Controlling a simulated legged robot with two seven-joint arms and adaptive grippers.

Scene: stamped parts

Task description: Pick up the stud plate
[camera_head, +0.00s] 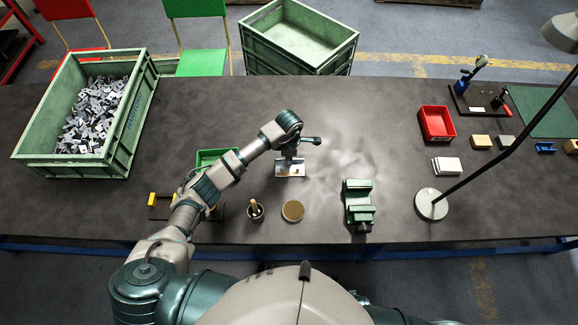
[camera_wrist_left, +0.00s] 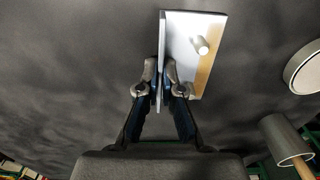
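The stud plate (camera_head: 290,170) is a bright metal plate near the middle of the table, below my left gripper (camera_head: 290,156). In the left wrist view the stud plate (camera_wrist_left: 190,40) shows a pale face, a short round stud and a tan lower strip. A thin upright flange runs along its left edge. My left gripper (camera_wrist_left: 161,82) has its two fingertips closed on either side of this flange. I cannot tell whether the plate rests on the table or is slightly raised. My right gripper is not in view.
A round tan-topped disc (camera_head: 292,211) and a dark cup (camera_head: 256,210) stand in front of the plate. A green vise (camera_head: 358,203) is to the right. A green tray (camera_head: 213,157) lies partly behind my arm. A crate of metal parts (camera_head: 137,120) stands left. The table behind the plate is clear.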

